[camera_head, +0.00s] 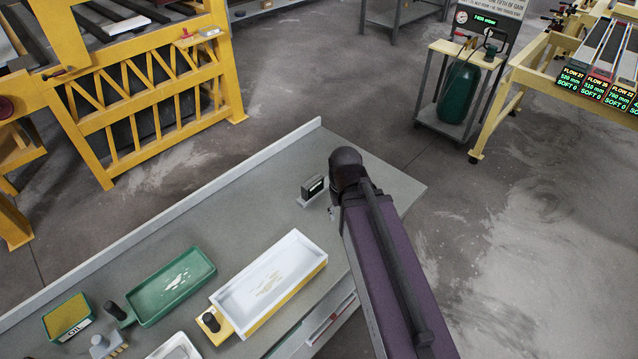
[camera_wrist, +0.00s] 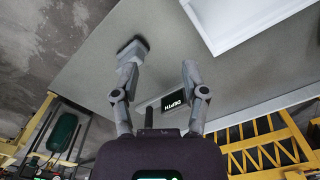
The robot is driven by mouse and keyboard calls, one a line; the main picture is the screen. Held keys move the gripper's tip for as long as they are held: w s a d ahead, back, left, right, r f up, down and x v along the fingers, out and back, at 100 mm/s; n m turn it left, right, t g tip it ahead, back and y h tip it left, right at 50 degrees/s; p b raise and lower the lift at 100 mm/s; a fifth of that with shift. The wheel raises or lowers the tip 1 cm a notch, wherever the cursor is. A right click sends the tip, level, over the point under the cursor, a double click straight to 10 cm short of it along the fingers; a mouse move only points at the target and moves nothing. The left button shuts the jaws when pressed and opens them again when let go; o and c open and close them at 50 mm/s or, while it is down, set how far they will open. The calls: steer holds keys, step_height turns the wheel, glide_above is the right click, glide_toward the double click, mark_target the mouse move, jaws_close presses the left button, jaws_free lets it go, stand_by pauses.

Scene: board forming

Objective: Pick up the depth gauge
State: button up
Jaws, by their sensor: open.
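The depth gauge (camera_head: 313,187) is a small dark block on a light base, standing on the grey bench near its far right end. In the wrist view, its black face with the white word DEPTH (camera_wrist: 174,99) shows between the fingers, closer to the right one and lower in the picture than the fingertips. My gripper (camera_wrist: 160,60) is open, with its two grey fingers apart and nothing held between them. In the head view, my dark arm ends just right of the gauge and hides most of the gripper. I cannot tell the height of the fingertips above the bench.
A white tray (camera_head: 302,245) and a green tray (camera_head: 202,262) lie on the bench (camera_head: 240,208) to the left of my arm. A yellow-topped block (camera_head: 67,316) is further left. A raised lip (camera_head: 318,124) runs along the bench's far edge.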

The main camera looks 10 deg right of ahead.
steer(key=shift+w, duration=0.1)
stand_by(0.3)
steer(key=n+b, duration=0.4)
steer(key=n, duration=2)
glide_above(322, 189)
step_height(322, 189, down, 4)
steer(key=shift+w+a+f+n, duration=0.15)
steer(key=shift+w+f+n, duration=0.1)
steer(key=shift+n, duration=0.35)
steer(key=shift+b, duration=0.35)
step_height(322, 189, down, 8)
steer(key=b, duration=0.8)
steer(key=shift+f, duration=0.25)
steer(key=shift+f+b, duration=2.6)
steer(key=shift+b, duration=0.2)
steer(key=shift+d, duration=0.2)
